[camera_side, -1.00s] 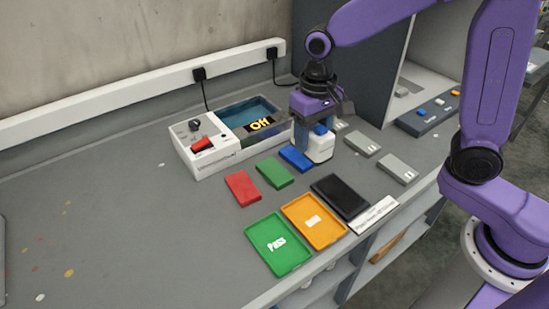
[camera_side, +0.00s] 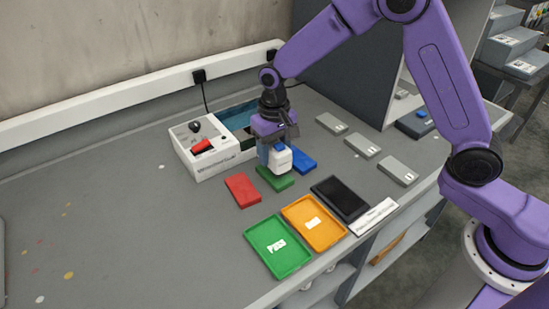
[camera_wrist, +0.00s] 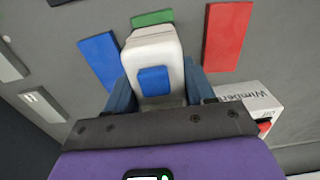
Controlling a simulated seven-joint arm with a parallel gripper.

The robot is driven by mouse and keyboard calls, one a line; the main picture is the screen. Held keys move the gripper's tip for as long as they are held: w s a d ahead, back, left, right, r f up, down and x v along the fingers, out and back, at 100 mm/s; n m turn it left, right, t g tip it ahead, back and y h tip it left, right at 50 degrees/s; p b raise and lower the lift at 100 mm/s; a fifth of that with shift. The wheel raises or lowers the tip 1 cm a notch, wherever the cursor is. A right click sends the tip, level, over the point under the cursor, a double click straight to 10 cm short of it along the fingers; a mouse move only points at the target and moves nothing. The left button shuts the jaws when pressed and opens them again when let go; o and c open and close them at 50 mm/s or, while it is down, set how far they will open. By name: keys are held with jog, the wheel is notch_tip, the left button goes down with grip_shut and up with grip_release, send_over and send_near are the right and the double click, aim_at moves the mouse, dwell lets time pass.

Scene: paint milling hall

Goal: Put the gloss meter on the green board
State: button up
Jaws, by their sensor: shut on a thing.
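My gripper (camera_side: 270,156) is shut on the gloss meter (camera_side: 281,159), a white block with a blue button. In the wrist view the gloss meter (camera_wrist: 153,50) sits upright between the two blue fingers. The green board (camera_side: 275,179) is a small flat panel on the bench between a red board and a blue board. The meter is at the green board and hides part of it. In the wrist view a strip of the green board (camera_wrist: 152,17) shows past the meter's end. I cannot tell whether they touch.
The red board (camera_side: 242,190) and blue board (camera_side: 303,161) lie close on either side. A white switch box (camera_side: 205,150) stands behind. A green tray (camera_side: 262,258), an orange tray (camera_side: 325,234) and a black panel (camera_side: 341,197) lie in front. The left bench is mostly free.

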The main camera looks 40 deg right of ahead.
jog(key=shift+f, duration=1.25)
jog(key=shift+f, duration=0.2)
jog(key=o, duration=1.4)
jog(key=shift+s, duration=0.1)
jog(key=shift+c, duration=0.2)
jog(key=shift+r, duration=0.1)
notch_tip(320, 180, up, 12)
jog(key=shift+r, duration=0.1)
jog(key=s+d+n, duration=0.4)
jog(key=s, duration=0.6)
jog(key=s+d+n, duration=0.4)
jog(key=s+d, duration=0.1)
jog(key=s, duration=0.6)
jog(key=s+d+n, duration=0.4)
jog(key=s, duration=0.6)
jog(key=shift+s+d+r+n, duration=0.15)
jog(key=shift+s+d+n, duration=0.1)
jog(key=shift+s+n, duration=0.1)
